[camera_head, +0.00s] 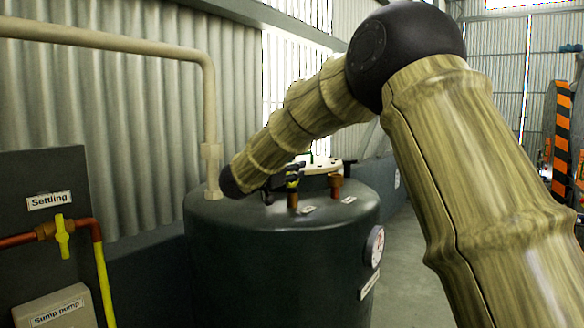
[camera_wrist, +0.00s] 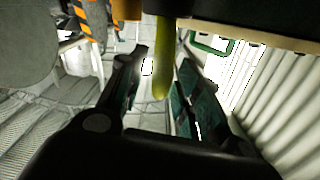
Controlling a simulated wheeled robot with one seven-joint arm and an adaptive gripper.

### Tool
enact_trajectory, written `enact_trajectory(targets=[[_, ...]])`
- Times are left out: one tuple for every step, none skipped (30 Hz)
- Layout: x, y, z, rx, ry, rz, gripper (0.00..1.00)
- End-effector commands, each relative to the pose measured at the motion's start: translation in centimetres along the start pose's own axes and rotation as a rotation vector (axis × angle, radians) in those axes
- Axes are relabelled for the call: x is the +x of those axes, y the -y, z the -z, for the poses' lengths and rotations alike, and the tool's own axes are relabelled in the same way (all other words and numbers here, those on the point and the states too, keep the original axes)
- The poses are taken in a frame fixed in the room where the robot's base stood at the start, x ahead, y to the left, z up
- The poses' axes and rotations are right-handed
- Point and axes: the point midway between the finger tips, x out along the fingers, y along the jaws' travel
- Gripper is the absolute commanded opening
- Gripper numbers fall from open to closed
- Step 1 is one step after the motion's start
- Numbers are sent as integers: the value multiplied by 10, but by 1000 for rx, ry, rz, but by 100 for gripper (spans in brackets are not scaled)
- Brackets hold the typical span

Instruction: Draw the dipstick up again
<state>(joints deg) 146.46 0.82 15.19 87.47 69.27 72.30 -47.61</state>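A yellow-green rod, which looks like the dipstick's grip (camera_wrist: 162,78), stands between my gripper's fingers in the wrist view. Its rounded free end points down in that picture. A bit of yellow, seemingly the same dipstick (camera_head: 292,184), shows above a brown fitting on the tank top in the head view. My gripper (camera_wrist: 163,62) has one dark finger on each side of the rod. A gap shows on the left side; contact on the right cannot be made out. In the head view my gripper (camera_head: 281,184) is small and partly hidden by my wrist.
The dark tank (camera_head: 285,255) carries a second brown fitting (camera_head: 335,184), a pale lid (camera_head: 322,166) and a round gauge (camera_head: 375,247). A beige pipe (camera_head: 211,120) drops to its left. The Settling valve (camera_head: 62,236) and Sump pump box (camera_head: 58,308) stand further left.

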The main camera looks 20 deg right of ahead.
Motion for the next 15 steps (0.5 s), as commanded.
enact_trajectory(targets=[[1, 0, 1, 1, 0, 0, 34], [2, 0, 1, 1, 0, 0, 34], [2, 0, 1, 1, -1, 0, 34], [2, 0, 1, 1, -1, 1, 34], [2, 0, 1, 1, -1, 1, 34], [2, 0, 1, 1, -1, 1, 34], [2, 0, 1, 1, -1, 1, 34], [2, 0, 1, 1, -1, 1, 34], [2, 0, 1, 1, 0, 1, 34], [2, 0, 1, 1, 0, 1, 30], [2, 0, 1, 1, 0, 1, 25], [2, 0, 1, 1, 0, 1, 17], [2, 0, 1, 1, 0, 1, 12], [2, 0, 1, 1, 0, 0, 6], [2, 0, 1, 1, -1, 1, 0]])
